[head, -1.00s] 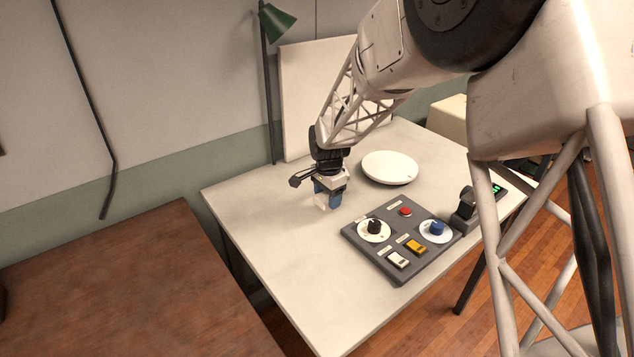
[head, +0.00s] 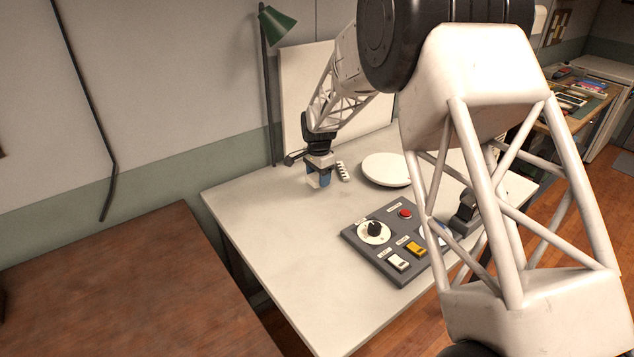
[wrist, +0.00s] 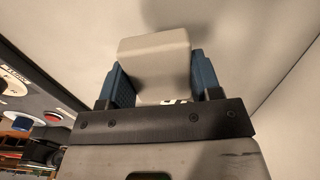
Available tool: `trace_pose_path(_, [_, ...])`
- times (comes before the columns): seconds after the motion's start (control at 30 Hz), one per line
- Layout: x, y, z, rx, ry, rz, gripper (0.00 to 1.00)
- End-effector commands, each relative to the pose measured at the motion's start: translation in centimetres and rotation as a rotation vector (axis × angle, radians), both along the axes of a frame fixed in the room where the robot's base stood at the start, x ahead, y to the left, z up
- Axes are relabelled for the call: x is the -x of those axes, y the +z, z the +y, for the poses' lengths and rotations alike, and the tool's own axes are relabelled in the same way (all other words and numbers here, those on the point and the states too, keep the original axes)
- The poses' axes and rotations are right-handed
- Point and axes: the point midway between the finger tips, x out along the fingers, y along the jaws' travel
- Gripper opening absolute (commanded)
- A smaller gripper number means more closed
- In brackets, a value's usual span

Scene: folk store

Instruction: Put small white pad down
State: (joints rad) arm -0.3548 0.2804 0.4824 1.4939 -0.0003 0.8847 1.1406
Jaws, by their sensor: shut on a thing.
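The small white pad (wrist: 155,62) is between the two blue fingers of my gripper (wrist: 160,82) in the wrist view. It is pale and box-like with rounded edges, and part of a dark marking shows at its lower edge. In the head view my gripper (head: 319,180) points down at the back left part of the white table (head: 270,215), shut on the pad. The pad is mostly hidden there, and I cannot tell whether it touches the table.
A dark control panel (head: 382,262) with knobs and switches lies in front and to the right. A round white plate (head: 385,169) and a small white ridged piece (head: 342,171) are right of my gripper. A white board (head: 300,95) and green lamp (head: 277,24) stand behind. The table's left front is clear.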

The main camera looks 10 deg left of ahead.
Motion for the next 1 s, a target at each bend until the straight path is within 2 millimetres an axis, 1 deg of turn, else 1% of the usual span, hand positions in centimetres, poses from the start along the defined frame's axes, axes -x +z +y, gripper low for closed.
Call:
trace_pose_path(0.03, [-0.6,-0.1,0.2,0.001,0.000,0.001,0.36])
trace_pose_path(0.1, [-1.2,-0.1,0.4,0.000,0.000,0.000,0.36])
trace_pose_path(0.23, [-1.9,-0.3,0.7,0.001,0.000,0.001,0.36])
trace_pose_path(0.67, [-2.1,-0.4,0.8,0.001,0.000,0.001,0.36])
trace_pose_path(0.77, [-2.1,-0.9,0.7,0.001,0.000,0.002,0.36])
trace_pose_path(1.0, [-2.1,-3.3,0.8,0.000,0.000,0.001,0.36])
